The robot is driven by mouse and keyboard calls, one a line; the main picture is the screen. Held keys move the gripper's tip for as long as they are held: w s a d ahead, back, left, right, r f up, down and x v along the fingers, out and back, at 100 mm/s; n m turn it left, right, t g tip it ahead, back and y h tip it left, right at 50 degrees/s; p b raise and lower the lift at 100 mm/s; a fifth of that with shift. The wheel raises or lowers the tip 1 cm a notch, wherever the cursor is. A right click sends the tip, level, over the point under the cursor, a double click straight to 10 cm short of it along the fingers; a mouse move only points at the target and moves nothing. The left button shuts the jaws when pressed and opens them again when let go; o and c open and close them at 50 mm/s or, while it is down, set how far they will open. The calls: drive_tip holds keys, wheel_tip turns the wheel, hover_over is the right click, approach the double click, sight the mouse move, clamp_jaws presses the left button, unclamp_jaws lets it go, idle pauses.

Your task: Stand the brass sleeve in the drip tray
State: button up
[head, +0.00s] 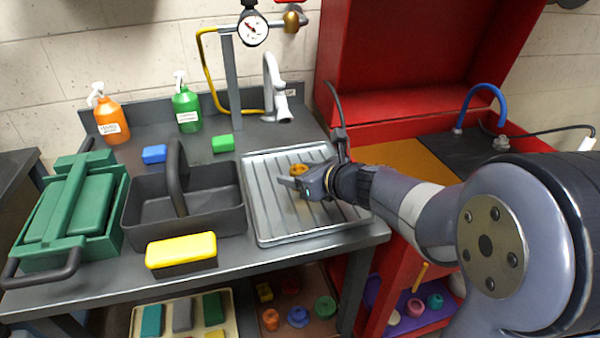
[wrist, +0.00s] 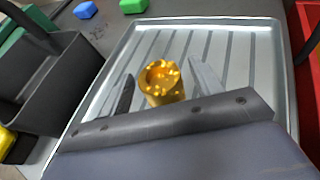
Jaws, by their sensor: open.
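The brass sleeve (head: 297,169) stands upright, as far as I can tell, on the ribbed floor of the grey drip tray (head: 262,221). In the wrist view the sleeve (wrist: 163,84) shows a notched, crown-like upper rim around a hollow. My gripper (head: 290,178) is low over the tray and open. In the wrist view its fingers (wrist: 161,70) lie on either side of the sleeve, with a gap visible on both sides. The tray (wrist: 262,62) is otherwise empty.
A black caddy (head: 140,215) stands left of the tray, with a yellow-topped block (head: 181,251) in front. A green toolbox (head: 72,212) is farther left. A red cabinet (head: 400,60) is at right.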

drive_tip(key=p+v, duration=0.2)
drive_tip(key=v, duration=1)
drive_tip(key=shift+r, duration=0.1)
idle(0.9)
